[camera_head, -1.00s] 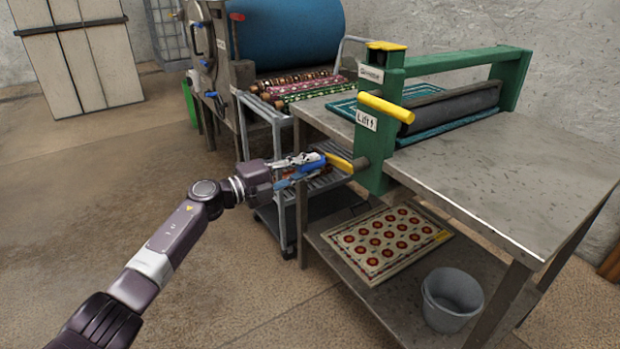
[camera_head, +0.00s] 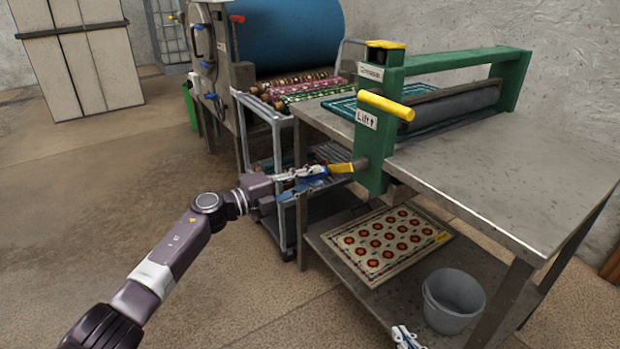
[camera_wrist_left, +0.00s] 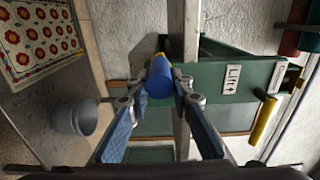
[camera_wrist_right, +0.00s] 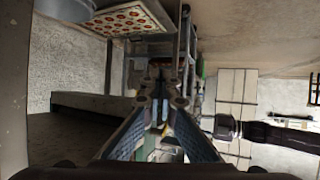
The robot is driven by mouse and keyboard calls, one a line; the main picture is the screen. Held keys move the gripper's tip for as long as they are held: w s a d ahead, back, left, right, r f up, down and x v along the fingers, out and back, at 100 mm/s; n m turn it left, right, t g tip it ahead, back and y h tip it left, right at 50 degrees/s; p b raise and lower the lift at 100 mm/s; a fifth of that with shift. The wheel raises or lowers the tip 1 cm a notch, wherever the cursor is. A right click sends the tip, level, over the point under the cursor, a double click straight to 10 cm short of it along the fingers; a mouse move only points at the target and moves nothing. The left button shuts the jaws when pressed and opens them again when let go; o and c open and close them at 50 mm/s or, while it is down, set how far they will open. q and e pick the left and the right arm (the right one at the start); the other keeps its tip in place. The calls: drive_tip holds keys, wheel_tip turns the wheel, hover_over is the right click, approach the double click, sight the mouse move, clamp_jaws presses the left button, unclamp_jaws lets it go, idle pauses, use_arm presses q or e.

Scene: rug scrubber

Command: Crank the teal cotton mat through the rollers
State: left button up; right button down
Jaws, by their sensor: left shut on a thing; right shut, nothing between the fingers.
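The teal mat (camera_head: 344,107) lies on the bench and shows at the left of the green roller frame (camera_head: 372,150). A narrow teal strip also shows under the dark roller (camera_head: 455,106), which hides the part between. My left gripper (camera_head: 312,176) is shut on the blue grip of the crank (camera_head: 340,168), at the frame's near end. The blue grip (camera_wrist_left: 160,80) sits between the fingertips in the left wrist view. My right gripper (camera_head: 405,337) is shut and empty, low at the bottom edge; its closed fingers (camera_wrist_right: 163,80) fill the middle of the right wrist view.
A yellow lift lever (camera_head: 385,105) sticks out above the crank. The lower shelf holds a patterned mat (camera_head: 388,242) and a grey bucket (camera_head: 453,300). A grey cart (camera_head: 272,110) and a blue drum machine (camera_head: 295,35) stand behind. The bench (camera_head: 500,165) is bare at right.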

use_arm(q)
drive_tip(key=shift+w+a+f, duration=0.15)
drive_tip(key=shift+a+f, duration=0.1)
drive_tip(key=shift+f, duration=0.05)
use_arm(e)
drive_tip(key=shift+f, duration=0.1)
